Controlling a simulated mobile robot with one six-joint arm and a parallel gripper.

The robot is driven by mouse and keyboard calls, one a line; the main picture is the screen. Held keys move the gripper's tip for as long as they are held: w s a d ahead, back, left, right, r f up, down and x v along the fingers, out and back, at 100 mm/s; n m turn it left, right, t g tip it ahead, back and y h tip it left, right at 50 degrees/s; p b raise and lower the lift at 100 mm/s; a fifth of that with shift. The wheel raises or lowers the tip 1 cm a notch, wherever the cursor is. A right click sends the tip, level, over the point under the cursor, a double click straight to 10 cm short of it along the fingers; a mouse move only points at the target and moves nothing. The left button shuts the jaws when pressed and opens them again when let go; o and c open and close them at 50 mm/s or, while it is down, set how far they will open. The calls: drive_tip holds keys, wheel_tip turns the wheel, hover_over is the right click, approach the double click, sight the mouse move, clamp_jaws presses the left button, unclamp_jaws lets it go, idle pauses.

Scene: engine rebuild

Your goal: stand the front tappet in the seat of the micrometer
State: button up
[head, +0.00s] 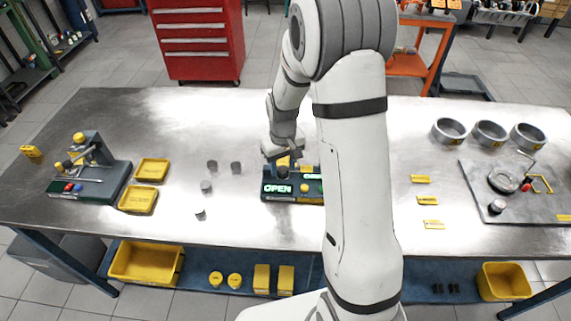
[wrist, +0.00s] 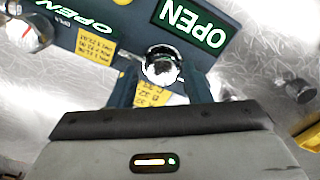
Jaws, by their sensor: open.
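A dark blue device with green OPEN displays (head: 278,189), which I take for the micrometer, sits at the middle of the table. Its lit OPEN display also shows in the wrist view (wrist: 193,23). My gripper (wrist: 162,88) is open over it, its fingers on either side of a shiny round metal piece (wrist: 161,66). That piece looks upright at the device; whether it is a tappet in the seat, I cannot tell. Several small grey tappets stand on the table to the left, the nearest one (head: 200,214) close to the front edge. The gripper's fingertips are small in the head view.
Two yellow trays (head: 152,169) and a stand with a yellow knob (head: 79,138) lie further left. At right are metal rings (head: 449,131), yellow labels (head: 431,224) and a grey plate with parts (head: 470,205). A second round metal piece (wrist: 28,35) shows at the wrist view's upper left.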

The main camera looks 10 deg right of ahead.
drive_tip(key=shift+a, duration=0.1)
drive_tip(key=shift+w+r, duration=0.15)
drive_tip(key=shift+r, duration=0.35)
wheel_tip(320, 180, up, 6)
drive_tip(key=shift+r+b, duration=0.15)
drive_tip(key=shift+b, duration=0.5)
drive_tip(key=shift+r, duration=0.3)
